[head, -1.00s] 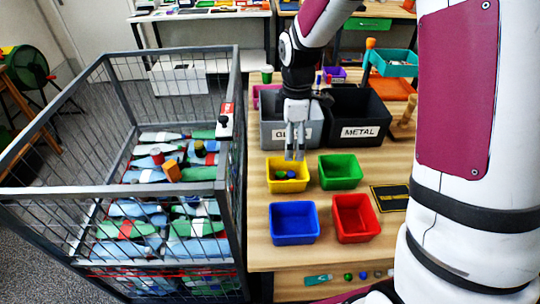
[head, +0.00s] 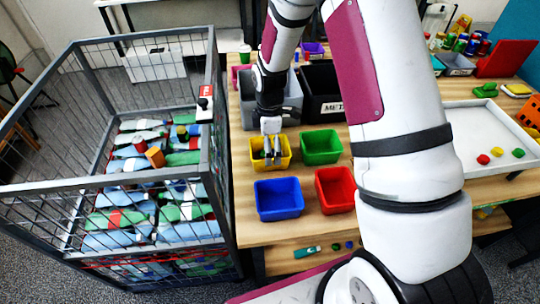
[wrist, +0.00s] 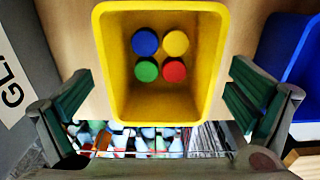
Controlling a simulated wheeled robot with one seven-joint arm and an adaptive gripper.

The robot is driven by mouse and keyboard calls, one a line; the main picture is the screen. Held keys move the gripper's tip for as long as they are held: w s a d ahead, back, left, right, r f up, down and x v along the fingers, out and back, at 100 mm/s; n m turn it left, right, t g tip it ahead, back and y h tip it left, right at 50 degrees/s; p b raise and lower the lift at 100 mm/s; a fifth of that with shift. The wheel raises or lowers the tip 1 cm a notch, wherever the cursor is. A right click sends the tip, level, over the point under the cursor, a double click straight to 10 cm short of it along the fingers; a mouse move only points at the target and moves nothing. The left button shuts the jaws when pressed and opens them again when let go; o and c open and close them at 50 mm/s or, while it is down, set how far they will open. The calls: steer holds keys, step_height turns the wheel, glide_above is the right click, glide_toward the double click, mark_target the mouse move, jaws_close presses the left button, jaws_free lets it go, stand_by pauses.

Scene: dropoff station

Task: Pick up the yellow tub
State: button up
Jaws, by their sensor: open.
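The yellow tub (head: 270,167) stands on the wooden table, behind the blue tub. In the wrist view the yellow tub (wrist: 112,60) fills the upper middle, its rim facing the camera. A blue, a yellow, a green and a red round piece lie on its floor. My gripper (head: 271,154) is over the tub in the head view and partly covers it. In the wrist view my gripper (wrist: 160,75) is open and empty, with one dark green finger pad on each side of the tub, apart from its walls. The height gap between fingertips and rim is unclear.
The green tub (head: 321,147), blue tub (head: 279,200) and red tub (head: 334,190) stand close around it. A grey bin (head: 246,107) and a black bin (head: 322,88) are behind. A wire cage (head: 215,175) of bottles stands left. A white tray (head: 487,120) is at right.

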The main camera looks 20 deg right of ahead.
steer(key=shift+f, duration=1.75)
steer(key=shift+c, duration=0.6)
steer(key=c, duration=1.1)
steer(key=shift+r, duration=0.2)
